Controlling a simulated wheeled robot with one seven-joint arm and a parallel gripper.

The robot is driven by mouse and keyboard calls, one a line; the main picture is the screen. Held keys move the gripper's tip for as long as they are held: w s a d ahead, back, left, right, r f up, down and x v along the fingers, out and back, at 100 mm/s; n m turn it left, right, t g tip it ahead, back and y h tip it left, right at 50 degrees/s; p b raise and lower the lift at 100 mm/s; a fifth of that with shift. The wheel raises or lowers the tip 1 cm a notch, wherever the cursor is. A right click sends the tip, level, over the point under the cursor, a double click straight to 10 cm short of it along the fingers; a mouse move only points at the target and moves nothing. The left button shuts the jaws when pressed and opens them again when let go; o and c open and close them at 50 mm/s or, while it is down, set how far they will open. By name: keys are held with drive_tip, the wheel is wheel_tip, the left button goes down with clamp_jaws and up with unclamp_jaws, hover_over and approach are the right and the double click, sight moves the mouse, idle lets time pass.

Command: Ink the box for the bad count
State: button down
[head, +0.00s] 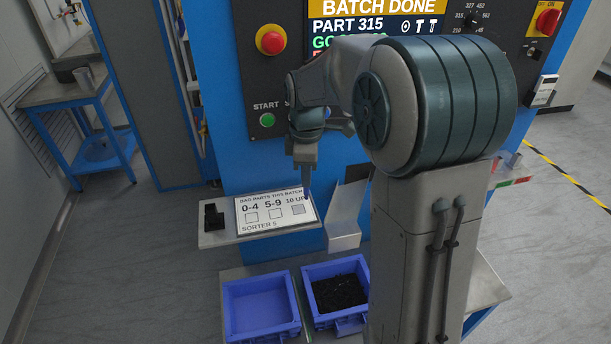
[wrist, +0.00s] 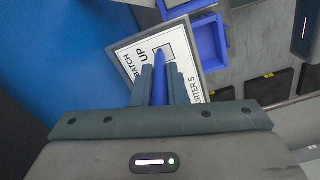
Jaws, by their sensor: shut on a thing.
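A white card (head: 263,222) headed "BAD PARTS THIS BATCH" lies on a small ledge, with boxes under 0-4 (head: 251,217), 5-9 (head: 275,213) and 10 UP (head: 298,209). The 10 UP box looks greyer than the other two, which look white. My gripper (head: 305,168) is shut on a blue pen (head: 306,187), pointing down at the card's right end. In the wrist view the pen (wrist: 159,82) ends at the 10 UP box; contact is unclear. The screen (head: 350,24) reads "BATCH DONE" and "PART 315"; my arm hides its lower lines.
A black block (head: 213,216) stands on the ledge left of the card. Below are two blue bins, one empty (head: 231,323) and one holding dark parts (head: 310,300). A grey chute (head: 346,212) stands right of the card. The green START button (head: 267,119) is on the panel behind.

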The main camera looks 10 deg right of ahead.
drive_tip(key=shift+r+p, duration=1.55)
drive_tip(key=shift+r, duration=0.8)
drive_tip(key=shift+f, duration=0.15)
drive_tip(key=b, duration=0.4)
drive_tip(key=shift+w+f, duration=0.15)
drive_tip(key=shift+f, duration=0.2)
drive_tip(key=shift+a+b, duration=0.1)
drive_tip(key=shift+b, duration=0.7)
drive_tip(key=shift+r+b, duration=0.25)
drive_tip(key=shift+b, duration=0.65)
